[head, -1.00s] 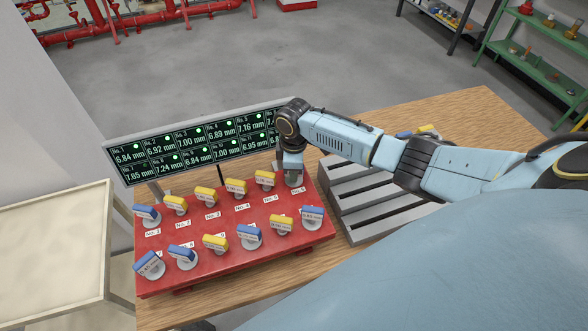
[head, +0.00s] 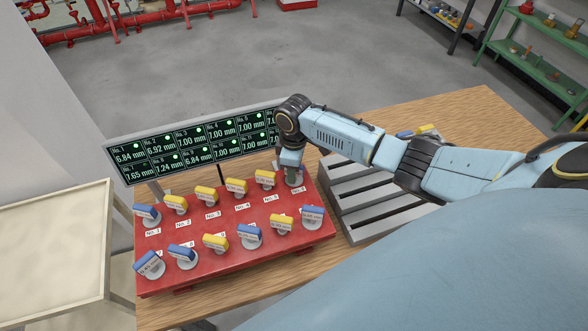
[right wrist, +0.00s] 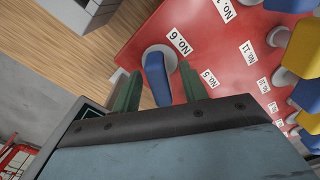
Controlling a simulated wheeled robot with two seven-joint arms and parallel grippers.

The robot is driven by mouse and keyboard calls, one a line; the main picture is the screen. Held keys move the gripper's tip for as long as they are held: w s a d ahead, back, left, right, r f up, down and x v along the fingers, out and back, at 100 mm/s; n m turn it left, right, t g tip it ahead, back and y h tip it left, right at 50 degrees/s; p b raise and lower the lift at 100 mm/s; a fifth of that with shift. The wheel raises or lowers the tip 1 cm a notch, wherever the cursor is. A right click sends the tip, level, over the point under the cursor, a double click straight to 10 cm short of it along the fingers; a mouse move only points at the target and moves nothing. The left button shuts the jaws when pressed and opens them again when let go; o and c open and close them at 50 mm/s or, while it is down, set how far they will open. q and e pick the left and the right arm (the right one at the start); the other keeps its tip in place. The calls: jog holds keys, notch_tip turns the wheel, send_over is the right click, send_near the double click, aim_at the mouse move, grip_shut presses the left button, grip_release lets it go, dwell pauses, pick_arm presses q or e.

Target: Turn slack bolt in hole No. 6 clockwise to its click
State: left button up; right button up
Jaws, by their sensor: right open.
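The slack bolt in hole No. 6 (right wrist: 157,78) has a blue flat head on a pale round base. It stands beside the white No. 6 label (right wrist: 180,42) on the red plate (head: 220,222). My right gripper (head: 290,174) is over the plate's far right corner and mostly hides this bolt in the head view. In the right wrist view my right gripper (right wrist: 160,88) is open, with one green finger on each side of the blue head. I cannot tell whether the fingers touch it. My left gripper is not in view.
Other bolts with blue or yellow heads stand in two rows on the plate. A display (head: 195,145) with mm readings and green lights stands behind it. A grey slatted rack (head: 365,195) is on the right of the wooden table (head: 450,122). A cream tray (head: 50,240) stands left.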

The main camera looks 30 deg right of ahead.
notch_tip(320, 180, up, 8)
jog(key=shift+r, duration=0.1)
